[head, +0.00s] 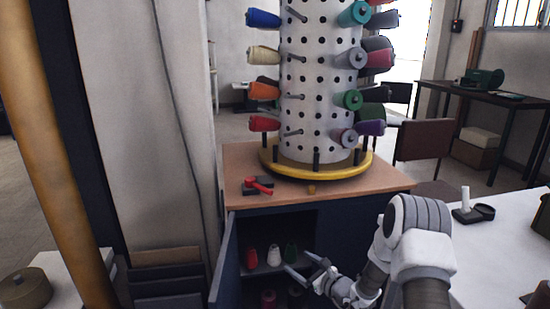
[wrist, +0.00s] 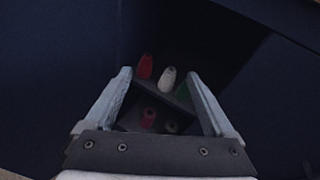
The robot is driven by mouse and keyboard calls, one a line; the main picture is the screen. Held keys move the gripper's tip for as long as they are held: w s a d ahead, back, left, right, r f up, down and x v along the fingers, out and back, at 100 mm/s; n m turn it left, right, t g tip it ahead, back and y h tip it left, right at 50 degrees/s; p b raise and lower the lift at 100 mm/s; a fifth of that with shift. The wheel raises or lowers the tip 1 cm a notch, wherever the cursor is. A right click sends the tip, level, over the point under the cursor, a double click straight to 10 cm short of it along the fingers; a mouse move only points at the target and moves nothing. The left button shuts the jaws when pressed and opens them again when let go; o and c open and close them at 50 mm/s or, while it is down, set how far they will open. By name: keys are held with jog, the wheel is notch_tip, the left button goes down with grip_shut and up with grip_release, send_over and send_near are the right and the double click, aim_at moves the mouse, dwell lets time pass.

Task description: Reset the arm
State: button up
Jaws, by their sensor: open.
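My gripper (head: 298,266) is open and empty in the head view, in front of the open cabinet (head: 345,226). In the wrist view its two fingers (wrist: 160,95) are spread apart. Beyond them, inside the dark cabinet, a red spool (wrist: 145,66), a white spool (wrist: 167,78) and a green spool (wrist: 183,92) stand on a shelf, apart from the fingers. In the head view the same red spool (head: 251,258), white spool (head: 273,257) and green spool (head: 291,252) stand in a row. My forearm covers the cabinet's lower right.
The cabinet door (head: 226,262) stands open at the left. On the cabinet top (head: 235,165) are a red-handled tool (head: 258,186) and a white perforated thread tower (head: 318,90) on a yellow ring. A white table (head: 500,245) is at the right. More spools (head: 268,299) sit on a lower shelf.

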jog(key=s+a+r+n+g+y, duration=0.1)
jog(key=s+a+r+n+g, duration=0.4)
jog(key=s+r+n, duration=0.45)
jog(key=s+a+r+n+g+y, duration=0.1)
jog(key=s+a+r+n+g, duration=0.3)
jog(key=s+r+n, duration=0.55)
jog(key=s+d+r+n+t+h, duration=0.1)
jog(key=s+d+r+n+h, duration=0.35)
jog(key=s+d, duration=0.4)
jog(key=s+d+r+n+t+h, duration=0.1)
jog(key=s+d+r+n+h, duration=0.4)
jog(key=s, duration=0.7)
notch_tip(320, 180, up, 24)
jog(key=d+m+h+p, duration=0.1)
jog(key=p, duration=2.2)
jog(key=shift+d, duration=0.2)
